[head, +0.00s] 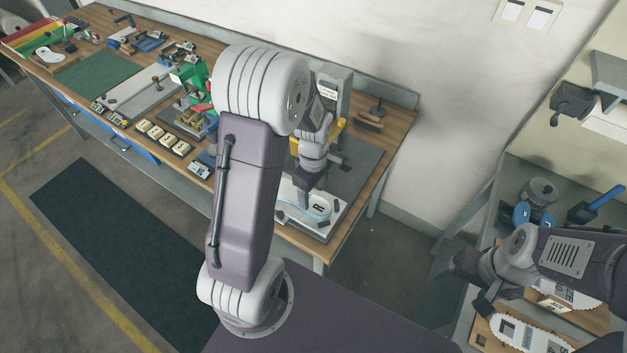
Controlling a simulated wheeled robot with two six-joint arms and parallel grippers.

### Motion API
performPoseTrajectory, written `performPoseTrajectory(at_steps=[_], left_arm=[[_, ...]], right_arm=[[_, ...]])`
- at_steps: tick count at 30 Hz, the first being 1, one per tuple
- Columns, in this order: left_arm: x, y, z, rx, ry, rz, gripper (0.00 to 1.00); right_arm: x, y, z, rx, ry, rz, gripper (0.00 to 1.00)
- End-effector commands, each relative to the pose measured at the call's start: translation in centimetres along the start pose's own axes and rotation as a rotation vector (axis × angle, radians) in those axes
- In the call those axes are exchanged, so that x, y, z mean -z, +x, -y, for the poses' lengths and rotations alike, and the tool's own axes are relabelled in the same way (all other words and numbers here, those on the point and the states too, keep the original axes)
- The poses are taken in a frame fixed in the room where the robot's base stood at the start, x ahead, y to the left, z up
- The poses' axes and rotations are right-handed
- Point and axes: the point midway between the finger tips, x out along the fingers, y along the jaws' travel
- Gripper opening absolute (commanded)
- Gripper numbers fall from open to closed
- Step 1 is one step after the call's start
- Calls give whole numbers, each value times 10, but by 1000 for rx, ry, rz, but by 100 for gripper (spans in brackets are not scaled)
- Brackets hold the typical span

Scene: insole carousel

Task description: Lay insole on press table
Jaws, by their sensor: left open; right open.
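My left gripper (312,196) points down over the press table (326,232), a pale plate at the right end of the long bench. Just below it lies a pale, blue-edged piece with a dark mark, which looks like an insole (321,211). The gripper is open; its fingers partly hide the piece, and I cannot tell whether they touch it. My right gripper (474,285) is open at the lower right, above the edge of the side bench, with nothing seen in it.
The long wooden bench (398,132) carries tools, a green mat (98,75) and several labelled blocks (162,137). A grey press column (335,88) stands behind the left gripper. White toothed-edge plates (520,333) lie on the right bench. Floor between the benches is clear.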

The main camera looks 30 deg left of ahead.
Motion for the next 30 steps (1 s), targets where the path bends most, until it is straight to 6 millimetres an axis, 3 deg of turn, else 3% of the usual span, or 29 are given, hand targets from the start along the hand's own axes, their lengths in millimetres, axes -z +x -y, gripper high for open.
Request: performPoseTrajectory(at_steps=[3, 9, 17, 20, 27, 30], left_arm=[[0, -35, -2, -6, 0, -2, 68], [0, -72, -1, -3, 0, -1, 68], [-2, -81, 2, 0, 21, 0, 68], [-13, -76, 13, -14, 236, -1, 68], [-51, -57, 62, -74, 1120, -41, 68], [-58, -53, 74, -85, 1333, -59, 68]], right_arm=[[0, -4, 0, 0, 0, 0, 80], [1, -7, 0, 0, 0, 0, 80], [1, -7, 0, 0, 0, 0, 80], [1, -7, 0, 0, 0, 0, 80], [1, -7, 0, 0, 0, 0, 80], [1, -7, 0, 0, 0, 0, 80]])
